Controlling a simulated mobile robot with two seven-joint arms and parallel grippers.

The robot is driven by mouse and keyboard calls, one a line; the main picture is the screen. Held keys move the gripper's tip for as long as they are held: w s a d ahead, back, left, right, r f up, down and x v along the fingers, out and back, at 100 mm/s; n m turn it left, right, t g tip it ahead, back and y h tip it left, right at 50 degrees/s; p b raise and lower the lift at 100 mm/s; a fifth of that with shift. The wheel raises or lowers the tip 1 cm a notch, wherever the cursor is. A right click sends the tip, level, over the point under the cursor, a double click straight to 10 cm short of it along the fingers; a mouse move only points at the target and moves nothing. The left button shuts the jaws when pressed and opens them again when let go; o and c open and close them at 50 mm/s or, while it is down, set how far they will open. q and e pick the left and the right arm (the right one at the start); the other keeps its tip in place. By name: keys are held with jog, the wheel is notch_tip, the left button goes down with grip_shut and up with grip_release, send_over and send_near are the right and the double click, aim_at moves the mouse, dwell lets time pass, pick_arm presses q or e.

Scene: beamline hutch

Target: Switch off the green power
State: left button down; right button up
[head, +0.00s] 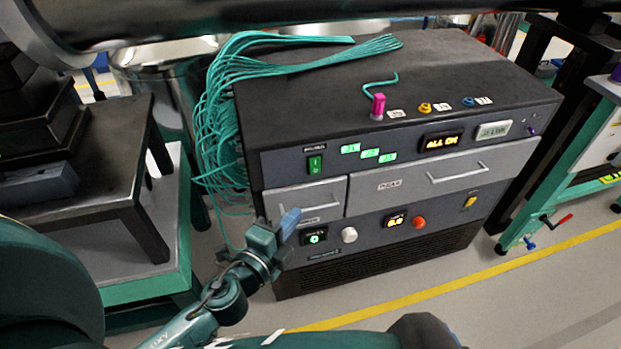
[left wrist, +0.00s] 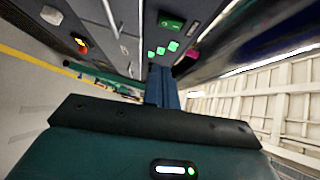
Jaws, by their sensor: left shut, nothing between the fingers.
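A green rocker switch (head: 315,165) is set upright in the upper left of the dark front panel of a wide control cabinet (head: 320,140). The same switch shows near the top of the left wrist view (left wrist: 172,25). My left gripper (head: 289,221) is in front of the cabinet's left part, below and left of the switch and apart from it. Its blue fingers are shut with nothing between them; they also show in the left wrist view (left wrist: 162,85). A second green-lit control (head: 315,237) is on the lower panel, just right of the gripper. My right gripper is not in view.
Green indicator lights (head: 369,154), a lit display (head: 441,142) and two grey drawers (head: 400,192) share the cabinet front. A white knob (head: 349,235) and a red button (head: 418,222) are lower. Teal cables (head: 222,110) hang at the left. A dark stand (head: 120,190) is further left.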

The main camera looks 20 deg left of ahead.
pick_arm(q)
jog(key=p, duration=0.1)
send_near(319, 170)
jog(key=w+d, duration=0.3)
jog(key=shift+w+a+f, duration=0.15)
jog(key=shift+w+a, duration=0.35)
jog(key=shift+w, duration=0.15)
jog(key=shift+w+a+f, duration=0.15)
jog(key=shift+w+a, duration=0.3)
jog(key=shift+w, duration=0.25)
